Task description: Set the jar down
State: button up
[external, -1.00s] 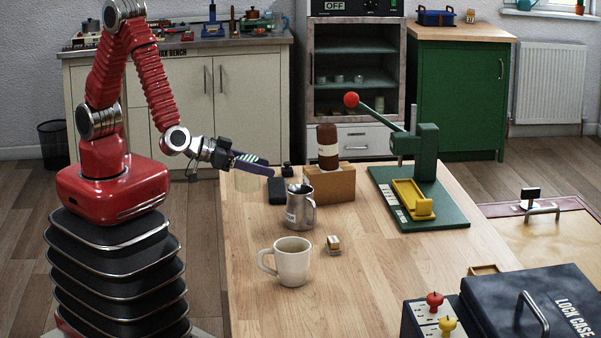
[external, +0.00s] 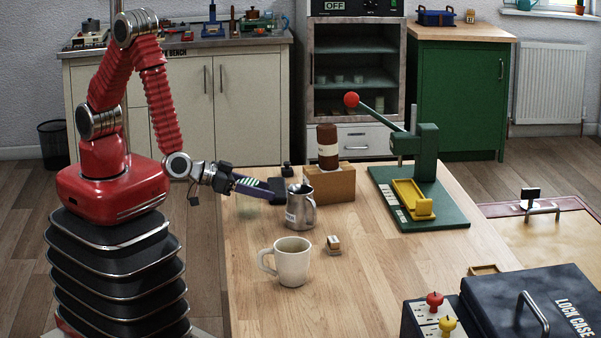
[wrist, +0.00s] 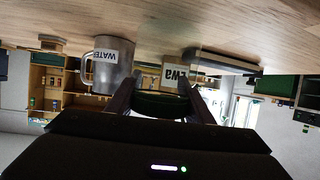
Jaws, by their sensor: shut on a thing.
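The jar (external: 248,209) is a faint, see-through shape under my gripper (external: 262,188) at the left part of the table in the external view. My gripper is shut on it. In the wrist view, which is upside down, a dark green part of the jar (wrist: 160,104) sits between the two fingers (wrist: 158,88). The wooden table (external: 360,260) lies just below the jar. I cannot tell whether the jar's base touches the wood.
A metal jug (external: 300,210) stands close to the right of my gripper. A dark block (external: 277,190) lies behind it.

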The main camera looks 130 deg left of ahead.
jog(key=shift+f, duration=0.5)
jog(key=shift+f, duration=0.1)
jog(key=o, duration=1.4)
jog(key=shift+s+d+r, duration=0.1)
jog(key=shift+d+r, duration=0.05)
jog(key=shift+r, duration=0.05)
jog(key=v, duration=1.1)
jog(key=shift+s+d, duration=0.2)
jog(key=shift+d, duration=0.05)
jog(key=shift+w+r, duration=0.1)
jog(key=shift+r, duration=0.05)
